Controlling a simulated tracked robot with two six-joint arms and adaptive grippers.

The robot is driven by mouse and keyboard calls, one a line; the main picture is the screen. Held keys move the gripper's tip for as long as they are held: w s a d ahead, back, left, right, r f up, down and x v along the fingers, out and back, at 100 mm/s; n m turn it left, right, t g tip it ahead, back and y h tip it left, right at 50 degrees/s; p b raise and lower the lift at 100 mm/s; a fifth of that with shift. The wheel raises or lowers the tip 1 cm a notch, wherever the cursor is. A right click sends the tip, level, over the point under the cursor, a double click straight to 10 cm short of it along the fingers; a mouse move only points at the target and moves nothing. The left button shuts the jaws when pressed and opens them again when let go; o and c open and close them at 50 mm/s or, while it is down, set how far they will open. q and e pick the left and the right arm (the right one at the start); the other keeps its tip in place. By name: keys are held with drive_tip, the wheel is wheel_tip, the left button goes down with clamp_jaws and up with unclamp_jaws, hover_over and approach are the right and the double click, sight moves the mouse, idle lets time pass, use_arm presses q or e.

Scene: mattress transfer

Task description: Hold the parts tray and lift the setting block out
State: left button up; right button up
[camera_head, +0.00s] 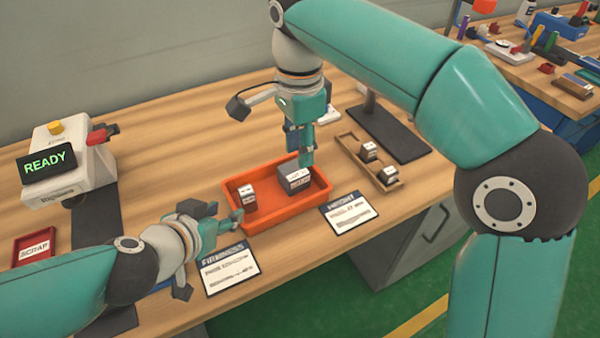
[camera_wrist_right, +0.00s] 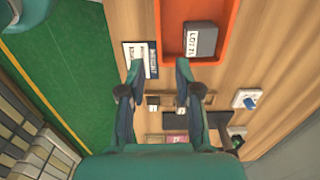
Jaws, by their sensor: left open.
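The orange parts tray (camera_head: 262,226) lies on the wooden bench. It holds a small grey block (camera_head: 246,197) at its left and a larger dark block (camera_head: 294,176) with a white label at its right. In the right wrist view the tray (camera_wrist_right: 171,30) and dark block (camera_wrist_right: 201,40) show beyond the fingertips. My left gripper (camera_head: 228,215) is open at the tray's near left edge; whether it touches the wall is unclear. My right gripper (camera_head: 299,154) points down at the dark block, partly covering it. Its fingers (camera_wrist_right: 160,68) are apart with nothing between them.
A wooden tray (camera_head: 353,146) with two small blocks stands right of the orange tray. Two printed cards (camera_head: 352,214) lie in front. A READY machine (camera_head: 70,160) and a red scrap tray (camera_head: 35,247) are at left. A dark stand (camera_head: 390,135) is behind.

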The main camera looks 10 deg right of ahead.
sight(300, 212)
wheel_tip(300, 212, down, 16)
drive_tip(key=shift+f, duration=0.15)
idle(0.4)
